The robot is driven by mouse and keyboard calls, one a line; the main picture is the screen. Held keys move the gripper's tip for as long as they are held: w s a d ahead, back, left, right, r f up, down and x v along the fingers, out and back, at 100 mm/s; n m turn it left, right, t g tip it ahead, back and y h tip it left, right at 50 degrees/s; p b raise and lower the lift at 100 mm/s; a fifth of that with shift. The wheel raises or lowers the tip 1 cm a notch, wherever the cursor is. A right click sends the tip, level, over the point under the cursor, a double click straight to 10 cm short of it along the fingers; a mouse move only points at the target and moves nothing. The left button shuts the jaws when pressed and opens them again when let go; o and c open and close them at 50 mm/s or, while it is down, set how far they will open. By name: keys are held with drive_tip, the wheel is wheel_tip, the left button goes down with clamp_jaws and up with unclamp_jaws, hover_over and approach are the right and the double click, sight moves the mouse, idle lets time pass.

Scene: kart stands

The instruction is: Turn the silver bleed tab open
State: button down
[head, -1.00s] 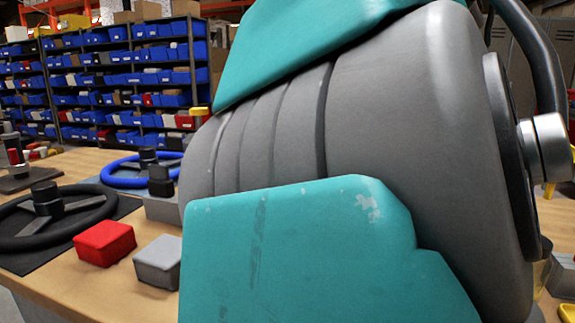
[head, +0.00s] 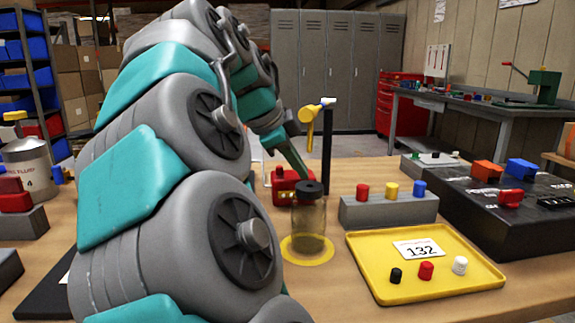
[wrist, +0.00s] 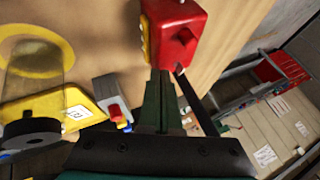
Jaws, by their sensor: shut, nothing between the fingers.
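My gripper (head: 303,174) reaches down from the end of my arm, behind the lidded jar in the head view. In the wrist view its fingers (wrist: 160,75) are shut with nothing between them, and their tips overlap the lower edge of a red block (wrist: 180,30). I cannot tell whether they touch it. The red block (head: 288,178) also sits on the table in the head view, partly hidden by the jar, with a small brass-coloured part at its front. I cannot clearly make out a silver bleed tab on it. A silver-ended yellow piece (head: 307,130) stands near the top of a black post.
The clear jar (head: 309,220) with a black lid stands on a yellow ring close to my gripper. A grey block (head: 390,211) with coloured caps, a yellow tray (head: 362,262) and a black panel (head: 535,225) lie to the right. Lockers stand behind.

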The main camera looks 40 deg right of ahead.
drive_tip(key=shift+w+d, duration=0.5)
drive_tip(key=shift+d, duration=0.05)
drive_tip(key=shift+d+n+t+b, duration=0.1)
drive_tip(key=shift+n+t+b, duration=0.25)
drive_tip(key=shift+n+t, duration=0.4)
drive_tip(key=shift+w+d+r+n+t, duration=0.15)
drive_tip(key=shift+r+n+t, duration=0.1)
drive_tip(key=shift+n, duration=0.4)
drive_tip(key=shift+d, duration=0.1)
